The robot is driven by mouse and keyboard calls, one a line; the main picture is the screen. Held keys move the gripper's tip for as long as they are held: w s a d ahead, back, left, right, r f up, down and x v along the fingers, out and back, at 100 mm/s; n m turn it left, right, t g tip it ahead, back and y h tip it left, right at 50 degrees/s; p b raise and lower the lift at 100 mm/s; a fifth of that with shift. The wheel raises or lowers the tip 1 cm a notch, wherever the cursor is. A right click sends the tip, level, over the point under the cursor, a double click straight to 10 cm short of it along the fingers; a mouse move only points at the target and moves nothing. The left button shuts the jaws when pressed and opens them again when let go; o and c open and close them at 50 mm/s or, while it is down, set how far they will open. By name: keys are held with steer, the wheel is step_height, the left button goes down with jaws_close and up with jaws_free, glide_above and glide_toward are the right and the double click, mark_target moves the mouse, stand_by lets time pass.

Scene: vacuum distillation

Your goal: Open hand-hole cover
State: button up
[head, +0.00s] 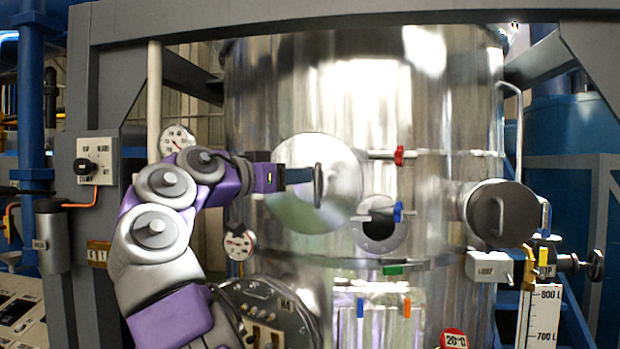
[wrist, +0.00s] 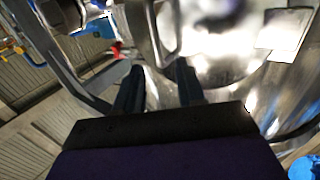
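A round polished cover (head: 285,212) stands at the front of the steel tank, with a dark upright handle (head: 318,185) at its middle. My gripper (head: 302,176) reaches in from the left at this handle. In the wrist view my two fingers (wrist: 160,90) are apart, with a gap between them. A curved metal handle (wrist: 160,50) shows just ahead of the fingertips; I cannot tell whether they touch it. What lies behind the cover is hidden. To its lower right is a round flanged port (head: 379,239) with a dark inside.
A red-handled valve (head: 399,155) and a blue-handled valve (head: 398,212) stick out close to the cover's right. A dark round fitting (head: 503,214) is further right. Gauges (head: 177,141) and a grey frame post (head: 95,240) stand left of the tank.

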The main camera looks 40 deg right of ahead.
mark_target(310, 185)
steer(key=d, duration=0.5)
steer(key=shift+w+d, duration=0.35)
steer(key=shift+d, duration=0.05)
steer(key=shift+c, duration=0.2)
steer(key=shift+a, duration=0.1)
jaws_close()
